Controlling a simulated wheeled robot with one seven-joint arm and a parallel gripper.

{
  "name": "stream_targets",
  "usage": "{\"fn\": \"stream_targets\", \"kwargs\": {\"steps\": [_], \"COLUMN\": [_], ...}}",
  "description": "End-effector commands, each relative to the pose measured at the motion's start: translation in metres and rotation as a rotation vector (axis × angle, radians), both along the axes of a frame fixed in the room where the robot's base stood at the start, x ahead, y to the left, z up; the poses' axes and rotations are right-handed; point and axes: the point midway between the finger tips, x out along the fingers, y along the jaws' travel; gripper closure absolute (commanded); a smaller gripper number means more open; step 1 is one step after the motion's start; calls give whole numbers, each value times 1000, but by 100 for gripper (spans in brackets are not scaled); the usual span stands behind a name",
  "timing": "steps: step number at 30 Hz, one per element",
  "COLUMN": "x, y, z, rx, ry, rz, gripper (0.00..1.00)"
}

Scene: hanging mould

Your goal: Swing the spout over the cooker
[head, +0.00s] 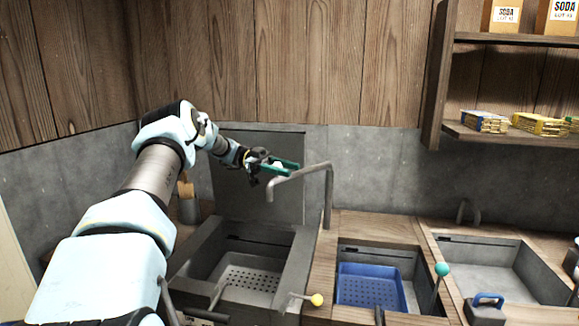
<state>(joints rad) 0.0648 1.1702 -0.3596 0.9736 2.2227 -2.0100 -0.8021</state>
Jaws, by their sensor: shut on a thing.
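The spout (328,190) is a grey bent pipe that rises from the counter; its arm reaches left and its mouth hooks down. The left grey basin (208,245), seemingly the cooker, has a perforated bottom and a raised grey panel behind it. The spout's mouth appears near the basin's back right part; exact overlap is unclear. My gripper (264,165) is at the spout's mouth end, shut on a small green thing (291,163) with something white in it. Whether the gripper or the green thing touches the spout cannot be told.
A blue perforated basket (372,287) sits in the middle basin. A plain basin (490,270) is at the right. Levers with a yellow knob (317,299) and a teal knob (442,269) stand in front. Shelves (500,131) hold boxes at upper right.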

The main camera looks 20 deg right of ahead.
Motion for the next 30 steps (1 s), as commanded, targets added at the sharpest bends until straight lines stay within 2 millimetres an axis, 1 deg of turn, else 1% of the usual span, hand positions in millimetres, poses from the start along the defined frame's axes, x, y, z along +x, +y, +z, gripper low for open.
{"fn": "stream_targets", "kwargs": {"steps": [10,11,18,26,30], "x": [0,0,0,0,1], "y": [0,0,0,0,0], "z": [0,0,0,1,10], "rx": [-2,-2,-1,-1,-2], "ry": [-1,-1,0,-1,-2], "rz": [-1,-1,0,0,1], "gripper": [100,61,34,34,34]}}
